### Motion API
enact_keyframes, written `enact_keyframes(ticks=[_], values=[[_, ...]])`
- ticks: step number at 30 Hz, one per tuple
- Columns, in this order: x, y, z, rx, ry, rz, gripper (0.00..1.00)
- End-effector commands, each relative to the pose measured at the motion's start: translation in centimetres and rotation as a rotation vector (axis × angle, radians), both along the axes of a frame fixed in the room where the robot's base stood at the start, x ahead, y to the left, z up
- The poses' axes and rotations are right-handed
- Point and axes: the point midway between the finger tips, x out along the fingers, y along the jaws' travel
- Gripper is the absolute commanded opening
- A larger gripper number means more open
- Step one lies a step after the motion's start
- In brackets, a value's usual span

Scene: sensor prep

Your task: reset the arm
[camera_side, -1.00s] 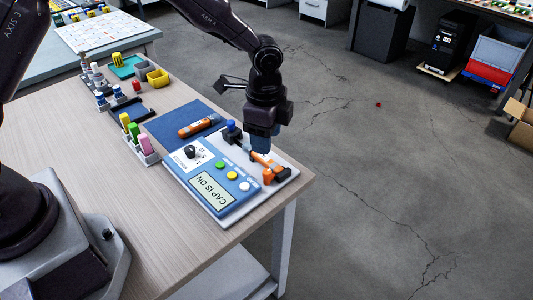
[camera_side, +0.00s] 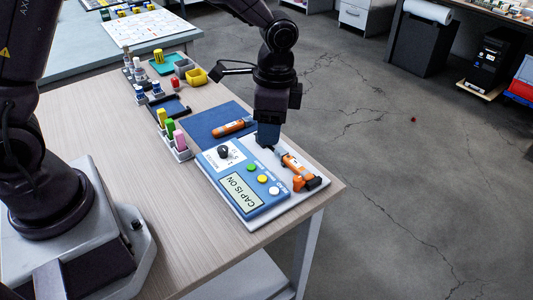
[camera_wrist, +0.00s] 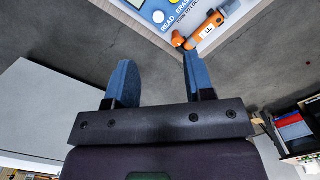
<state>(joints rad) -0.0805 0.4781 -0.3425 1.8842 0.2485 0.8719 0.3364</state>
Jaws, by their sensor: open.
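My gripper (camera_side: 268,135) points down over the back right edge of the blue-and-white device (camera_side: 243,185) in the side view. In the wrist view its two blue fingers (camera_wrist: 160,78) stand apart with nothing between them. An orange sensor pen (camera_side: 293,164) lies tilted at the device's right side, near an orange holder and a dark piece. It also shows in the wrist view (camera_wrist: 207,27), beyond the right finger. The device's display (camera_side: 243,190) reads "CAP IS ON". A second orange pen (camera_side: 234,126) lies on the blue mat (camera_side: 205,122).
A rack of yellow, green and pink markers (camera_side: 183,152) stands left of the device. Small bottles, a dark tray (camera_side: 170,107), and yellow (camera_side: 196,77) and grey bins sit farther back. Open floor lies right of the table (camera_side: 130,190).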

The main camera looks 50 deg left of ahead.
Motion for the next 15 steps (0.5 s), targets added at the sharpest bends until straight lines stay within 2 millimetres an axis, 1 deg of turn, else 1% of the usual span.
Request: enact_keyframes(ticks=[1,5,9,12,15], values=[[-1.1,0.8,1.5,0.015,-0.02,0.059,0.48],[-4.1,2.5,4.9,0.034,-0.073,0.224,0.48],[-7.8,4.3,8.3,0.025,-0.153,0.407,0.48],[-10.6,5.3,10.4,-0.004,-0.218,0.522,0.48],[-13.2,6.0,12.0,-0.05,-0.285,0.619,0.48]])
